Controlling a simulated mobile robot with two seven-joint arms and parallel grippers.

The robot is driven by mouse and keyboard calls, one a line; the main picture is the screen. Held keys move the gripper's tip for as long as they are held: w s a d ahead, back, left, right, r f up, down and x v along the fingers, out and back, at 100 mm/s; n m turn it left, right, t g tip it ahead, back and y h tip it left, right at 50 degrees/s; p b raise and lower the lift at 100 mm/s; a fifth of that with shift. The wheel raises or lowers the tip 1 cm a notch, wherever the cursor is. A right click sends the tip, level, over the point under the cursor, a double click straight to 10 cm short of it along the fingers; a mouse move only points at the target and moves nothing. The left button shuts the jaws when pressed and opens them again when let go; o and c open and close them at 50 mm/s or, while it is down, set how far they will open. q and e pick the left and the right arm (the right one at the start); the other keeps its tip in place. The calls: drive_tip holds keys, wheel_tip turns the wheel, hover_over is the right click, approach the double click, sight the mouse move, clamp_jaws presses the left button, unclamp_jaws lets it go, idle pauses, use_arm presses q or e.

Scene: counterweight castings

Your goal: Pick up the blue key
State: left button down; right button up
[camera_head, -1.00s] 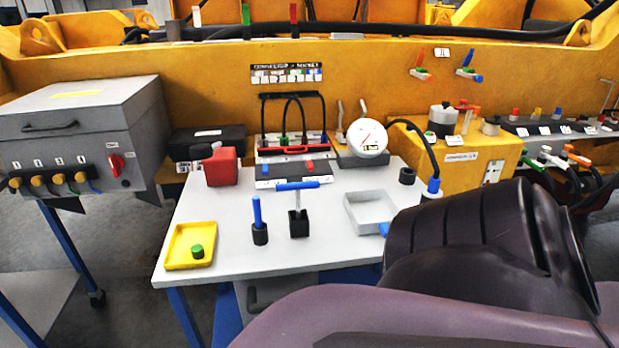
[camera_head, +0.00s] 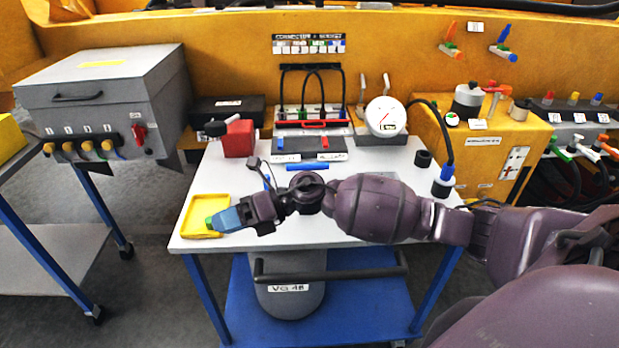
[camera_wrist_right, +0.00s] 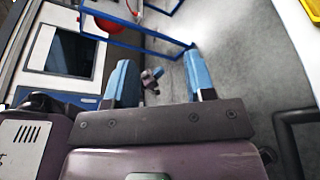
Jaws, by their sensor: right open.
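The blue T-handled key (camera_head: 308,167) stands on the white table, and only its blue crossbar shows behind my right arm. Its shaft and the black block under it are hidden. A slim blue-topped peg (camera_head: 267,179) beside it is mostly covered by my wrist. My right gripper (camera_head: 222,218) has blue fingertips and is over the yellow tray at the table's front left, well left of the key and nearer the front. In the right wrist view the gripper (camera_wrist_right: 161,80) is open, with floor showing between its fingers and no key. My left gripper is not in view.
The yellow tray (camera_head: 205,204) lies near the gripper. A red box (camera_head: 238,138), a connector rack and a round gauge (camera_head: 385,116) stand at the back. Orange and blue handles (camera_head: 503,44) hang on the yellow wall. A grey box (camera_head: 105,90) stands left.

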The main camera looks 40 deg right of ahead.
drive_tip(key=w+d+r+n+g+h, duration=0.2)
drive_tip(key=w+d+n+g+h, duration=0.15)
drive_tip(key=d+n+h, duration=0.5)
wheel_tip(320, 180, up, 6)
drive_tip(key=m+h+p, duration=0.1)
drive_tip(key=h, duration=0.5)
hover_over(308, 169)
drive_tip(key=shift+d+r+y, duration=0.1)
drive_tip(key=shift+d+y, duration=0.15)
drive_tip(key=shift+d, duration=0.2)
drive_tip(key=f, duration=0.5)
drive_tip(key=shift+w+a, duration=0.25)
drive_tip(key=shift+f, duration=0.85)
wheel_tip(308, 169, down, 3)
drive_tip(key=shift+w+f+p, duration=0.15)
drive_tip(key=shift+f+p, duration=0.05)
drive_tip(key=shift+p, duration=0.1)
drive_tip(key=shift+f, duration=0.25)
clamp_jaws()
